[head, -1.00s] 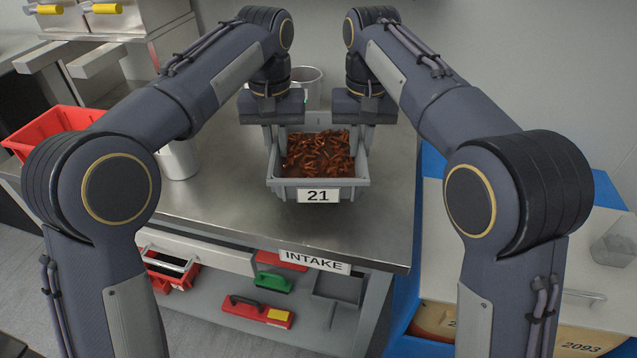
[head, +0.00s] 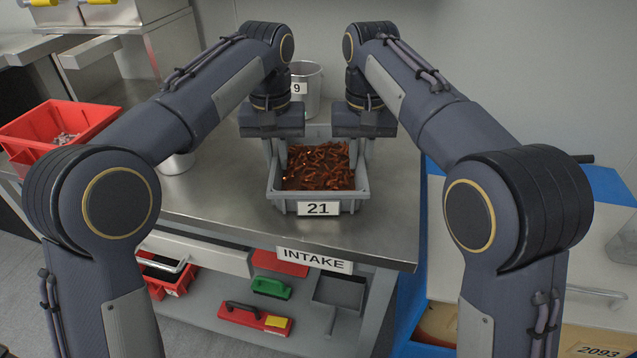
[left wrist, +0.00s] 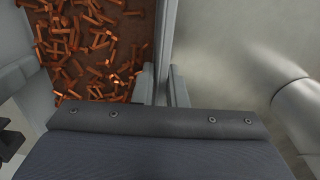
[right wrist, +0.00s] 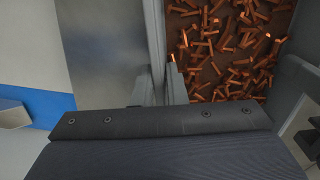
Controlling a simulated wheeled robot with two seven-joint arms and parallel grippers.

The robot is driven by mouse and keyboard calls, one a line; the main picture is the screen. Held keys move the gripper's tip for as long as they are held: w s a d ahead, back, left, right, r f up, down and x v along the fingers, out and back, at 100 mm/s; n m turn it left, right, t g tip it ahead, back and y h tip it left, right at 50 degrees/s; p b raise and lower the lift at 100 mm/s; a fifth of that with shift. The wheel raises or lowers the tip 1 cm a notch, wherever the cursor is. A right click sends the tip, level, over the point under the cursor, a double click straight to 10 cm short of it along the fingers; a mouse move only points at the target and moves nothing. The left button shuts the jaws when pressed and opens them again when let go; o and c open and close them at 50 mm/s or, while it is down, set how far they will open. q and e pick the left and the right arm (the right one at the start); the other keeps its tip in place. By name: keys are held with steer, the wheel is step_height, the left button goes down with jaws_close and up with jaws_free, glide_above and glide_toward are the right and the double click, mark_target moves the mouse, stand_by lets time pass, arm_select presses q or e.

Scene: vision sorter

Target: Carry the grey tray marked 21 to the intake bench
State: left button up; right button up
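The grey tray marked 21 (head: 318,208) is over the steel top of the intake bench (head: 225,205), level and filled with copper-coloured bolts (head: 318,167). I cannot tell for sure whether its bottom touches the bench. My left gripper (head: 277,148) is shut on the tray's left wall; in the left wrist view the fingers (left wrist: 161,86) sit on both sides of that wall. My right gripper (head: 362,148) is shut on the right wall; the right wrist view shows its fingers (right wrist: 160,88) astride it. The fingertips are partly hidden.
A metal container marked 9 (head: 306,88) stands behind the tray. A red bin (head: 60,128) and a smaller metal cup (head: 177,163) are on the left. The INTAKE sign (head: 314,260) hangs at the bench's front edge. A blue-sided unit (head: 608,187) stands to the right.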

arm_select(q)
steer(key=o, duration=0.4)
steer(key=shift+r, duration=0.1)
arm_select(e)
steer(key=o, duration=0.4)
steer(key=shift+r, duration=0.1)
arm_select(q)
step_height(320, 180, up, 7)
steer(key=shift+w+d+r, duration=0.1)
steer(key=shift+r, duration=0.05)
arm_select(e)
steer(key=shift+r, duration=3.75)
arm_select(q)
steer(key=shift+r, duration=0.1)
arm_select(e)
steer(key=shift+d, duration=0.15)
